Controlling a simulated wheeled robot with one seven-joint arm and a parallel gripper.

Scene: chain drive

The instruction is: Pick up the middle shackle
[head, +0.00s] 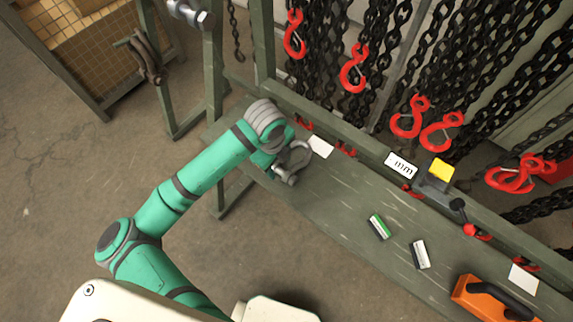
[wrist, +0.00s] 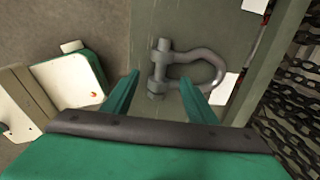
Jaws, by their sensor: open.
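A grey metal shackle (wrist: 213,66) with a bolt pin lies on the green bench top (wrist: 195,20) in the wrist view. My gripper (wrist: 160,79) is open, with its two green fingers either side of the pin end. The bow extends to the right, beyond the right finger. I cannot tell how far the fingertips are above the bench, and nothing is held. In the head view the shackle (head: 293,158) lies at the left end of the bench, beside my gripper (head: 273,166), whose fingers are mostly hidden there. I see no other shackle on the bench.
White cards (head: 321,146), a yellow-topped device (head: 440,172), small blocks (head: 378,227) and an orange tool (head: 490,299) are on the bench to the right. Black chains with red hooks (head: 354,70) hang behind it. The bench's middle is fairly clear.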

